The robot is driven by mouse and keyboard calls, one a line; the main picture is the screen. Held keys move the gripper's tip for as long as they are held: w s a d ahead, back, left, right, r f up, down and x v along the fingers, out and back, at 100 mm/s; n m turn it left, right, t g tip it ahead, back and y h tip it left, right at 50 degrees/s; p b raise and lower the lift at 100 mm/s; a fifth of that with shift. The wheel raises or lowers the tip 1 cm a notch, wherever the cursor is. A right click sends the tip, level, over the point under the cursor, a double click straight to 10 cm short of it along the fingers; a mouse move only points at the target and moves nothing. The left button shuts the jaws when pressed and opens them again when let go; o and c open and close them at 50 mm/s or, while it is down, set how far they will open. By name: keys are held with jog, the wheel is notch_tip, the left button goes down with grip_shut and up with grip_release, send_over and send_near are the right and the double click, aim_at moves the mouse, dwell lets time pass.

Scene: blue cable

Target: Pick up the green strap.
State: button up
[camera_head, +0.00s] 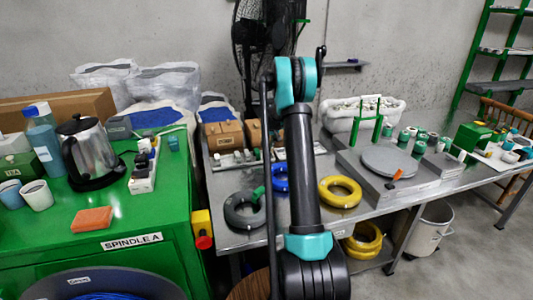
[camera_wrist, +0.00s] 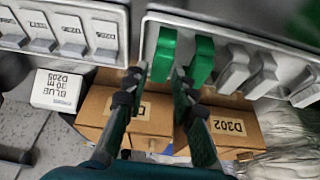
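Two green strap-like pieces stand side by side in a grey holder (camera_wrist: 152,30) in the wrist view: a left green strap (camera_wrist: 164,54) and a right green strap (camera_wrist: 202,62). My gripper (camera_wrist: 157,77) is open, its two dark fingers apart with nothing held between them. The fingertips point toward the green pieces; the left tip appears close to the left piece's lower end. I cannot tell whether they touch. My arm hides the gripper there.
Cardboard boxes (camera_wrist: 232,122) and a white labelled box (camera_wrist: 57,90) lie beside the holder. On the metal table, a yellow coil (camera_head: 340,192) and round plate (camera_head: 390,161) sit right of my arm. A green cabinet (camera_head: 150,215) stands left.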

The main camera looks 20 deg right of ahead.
aim_at(267, 149)
jog(key=x, duration=0.5)
jog(key=shift+a+f, duration=0.1)
jog(key=c, duration=0.4)
jog(key=shift+c, duration=0.3)
